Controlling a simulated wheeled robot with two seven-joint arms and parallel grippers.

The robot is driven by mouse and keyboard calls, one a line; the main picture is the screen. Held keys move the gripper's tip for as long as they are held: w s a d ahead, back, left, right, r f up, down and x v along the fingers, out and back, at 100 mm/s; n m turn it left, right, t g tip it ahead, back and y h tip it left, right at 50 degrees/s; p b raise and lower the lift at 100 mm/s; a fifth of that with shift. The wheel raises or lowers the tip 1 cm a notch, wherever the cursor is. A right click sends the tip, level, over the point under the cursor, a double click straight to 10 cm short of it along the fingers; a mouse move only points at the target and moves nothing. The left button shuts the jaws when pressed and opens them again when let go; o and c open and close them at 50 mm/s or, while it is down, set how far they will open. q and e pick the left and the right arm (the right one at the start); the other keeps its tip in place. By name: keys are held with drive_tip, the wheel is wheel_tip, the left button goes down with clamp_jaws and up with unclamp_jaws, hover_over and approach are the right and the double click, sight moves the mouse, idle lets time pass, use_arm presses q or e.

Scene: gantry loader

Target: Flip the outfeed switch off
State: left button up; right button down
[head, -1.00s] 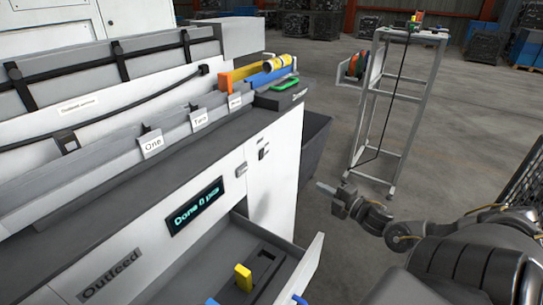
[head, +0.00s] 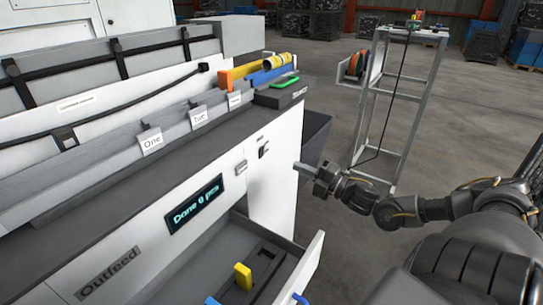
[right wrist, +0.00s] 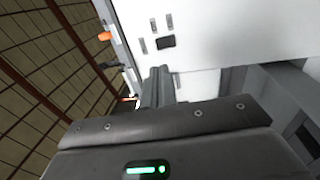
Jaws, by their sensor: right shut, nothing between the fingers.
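A small black switch (head: 263,150) sits on the white front panel of the outfeed cabinet (head: 278,185), near its right end. Its small label is too small to read, and I cannot tell its on or off position. My right gripper (head: 302,168) is shut and empty, just right of the panel and apart from the switch. In the right wrist view the shut fingers (right wrist: 158,85) point toward the white panel, where a dark rectangular fitting (right wrist: 166,42) shows beyond the tips. My left gripper is not in view.
A grey fitting (head: 241,168) and a display reading "Done 0 pcs" (head: 195,203) are left of the switch. Below, an open drawer (head: 312,262) with a yellow block (head: 243,276) juts out.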

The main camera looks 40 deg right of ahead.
sight(263, 148)
drive_tip(key=p+x, duration=0.1)
drive_tip(key=x, duration=0.9)
drive_tip(key=shift+w+r, duration=0.1)
drive_tip(key=shift+w+a, duration=0.1)
drive_tip(key=shift+w, duration=0.3)
drive_tip(key=shift+w, duration=0.1)
drive_tip(key=shift+w+r, duration=0.2)
drive_tip(key=shift+s+r, duration=0.1)
drive_tip(key=shift+s, duration=0.05)
drive_tip(key=shift+a, duration=0.1)
